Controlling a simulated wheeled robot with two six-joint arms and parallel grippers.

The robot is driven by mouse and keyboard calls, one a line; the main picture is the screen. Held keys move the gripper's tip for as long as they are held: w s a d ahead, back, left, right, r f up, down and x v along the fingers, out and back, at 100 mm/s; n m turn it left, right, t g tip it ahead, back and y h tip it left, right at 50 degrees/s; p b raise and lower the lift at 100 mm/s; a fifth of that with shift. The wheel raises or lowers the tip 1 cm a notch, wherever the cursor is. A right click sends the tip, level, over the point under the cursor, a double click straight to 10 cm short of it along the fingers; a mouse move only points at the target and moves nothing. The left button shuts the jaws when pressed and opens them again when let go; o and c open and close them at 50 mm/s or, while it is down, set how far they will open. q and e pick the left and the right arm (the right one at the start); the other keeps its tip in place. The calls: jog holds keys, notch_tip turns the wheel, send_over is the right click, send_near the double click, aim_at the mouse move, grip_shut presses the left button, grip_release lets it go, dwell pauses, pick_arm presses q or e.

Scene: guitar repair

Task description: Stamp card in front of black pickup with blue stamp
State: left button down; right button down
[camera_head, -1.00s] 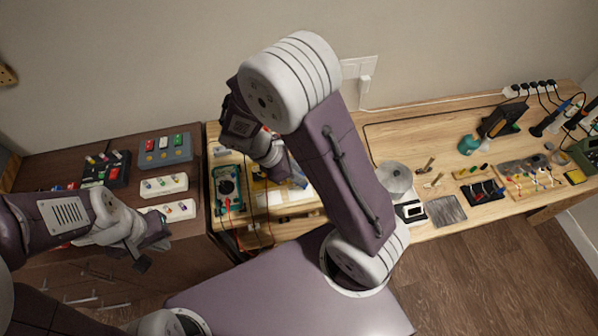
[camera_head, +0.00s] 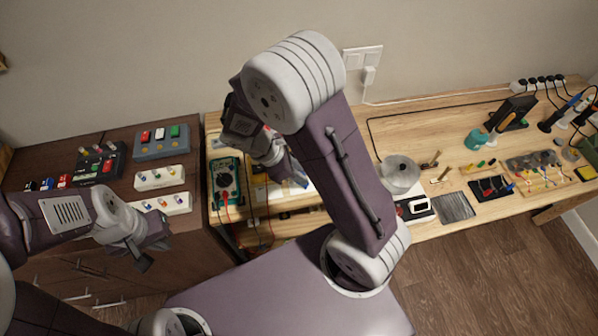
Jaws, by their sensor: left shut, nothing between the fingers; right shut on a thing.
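My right gripper (camera_head: 296,178) is shut over the wooden bench, partly hidden by its own arm. A small blue thing (camera_head: 300,184) shows at its fingertips; it may be the blue stamp, but most of it is hidden. White card-like pieces (camera_head: 292,196) lie on the bench just below the fingertips, partly covered. I cannot tell whether the held thing touches them. No black pickup can be made out; the arm hides that part of the bench. My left gripper (camera_head: 150,250) is shut and empty, in front of the dark cabinet's edge.
A green multimeter (camera_head: 226,181) with leads stands left of my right gripper. The dark cabinet holds a grey box (camera_head: 162,150), a black box (camera_head: 113,166) and white trays (camera_head: 160,178). Right of the arm are a round metal dish (camera_head: 398,173) and several tools.

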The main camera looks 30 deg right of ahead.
jog(key=shift+f+b, duration=0.3)
jog(key=shift+f, duration=0.2)
dwell(0.4)
jog(key=shift+s+f, duration=0.1)
dwell(1.2)
notch_tip(320, 180, up, 7)
jog(key=p, duration=0.8)
dwell(0.4)
